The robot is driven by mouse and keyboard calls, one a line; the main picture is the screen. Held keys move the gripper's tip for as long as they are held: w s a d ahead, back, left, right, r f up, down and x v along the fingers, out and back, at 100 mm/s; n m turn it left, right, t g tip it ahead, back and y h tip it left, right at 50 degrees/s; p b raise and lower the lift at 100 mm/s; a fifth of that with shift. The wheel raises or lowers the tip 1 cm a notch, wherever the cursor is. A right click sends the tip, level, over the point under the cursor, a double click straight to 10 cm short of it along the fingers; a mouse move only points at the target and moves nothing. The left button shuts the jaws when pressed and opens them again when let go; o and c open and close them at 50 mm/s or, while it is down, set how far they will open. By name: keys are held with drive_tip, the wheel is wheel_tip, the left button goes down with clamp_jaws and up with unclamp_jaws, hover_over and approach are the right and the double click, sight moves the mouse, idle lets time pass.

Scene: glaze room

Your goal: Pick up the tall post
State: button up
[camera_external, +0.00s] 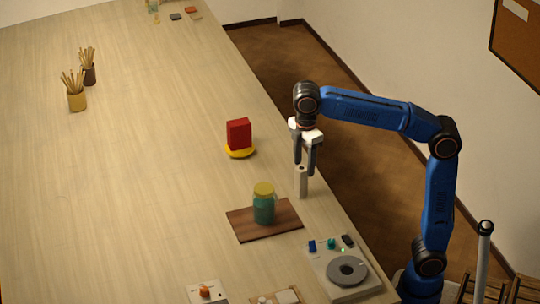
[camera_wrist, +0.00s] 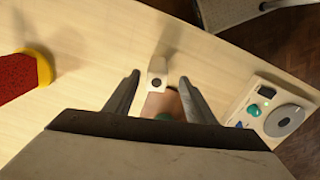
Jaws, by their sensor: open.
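The tall post (camera_external: 303,186) is pale beige and stands upright on the wooden table, near its right edge. In the wrist view the post (camera_wrist: 157,66) shows a dark round hole in its end and lies between my two fingertips, with gaps on both sides. My gripper (camera_external: 305,169) points down right above the post, open and empty. Its fingertips (camera_wrist: 160,77) are at about the height of the post's top in the external view; I cannot tell whether they reach past it.
A jar (camera_external: 264,207) with a yellow lid stands on a brown board (camera_external: 241,226) in front of the post. A device with a grey disc (camera_external: 347,270) is at the front right. The table's left-middle is clear.

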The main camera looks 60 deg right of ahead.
sight(304, 168)
wheel_tip(304, 168, down, 4)
drive_tip(key=shift+r, duration=0.1)
drive_tip(key=shift+w+a+f, duration=0.1)
drive_tip(key=shift+w+f, duration=0.1)
drive_tip(key=shift+f, duration=1.15)
drive_tip(key=shift+w+a+f, duration=0.1)
drive_tip(key=shift+w+f, duration=0.1)
drive_tip(key=shift+f, duration=1.1)
clamp_jaws()
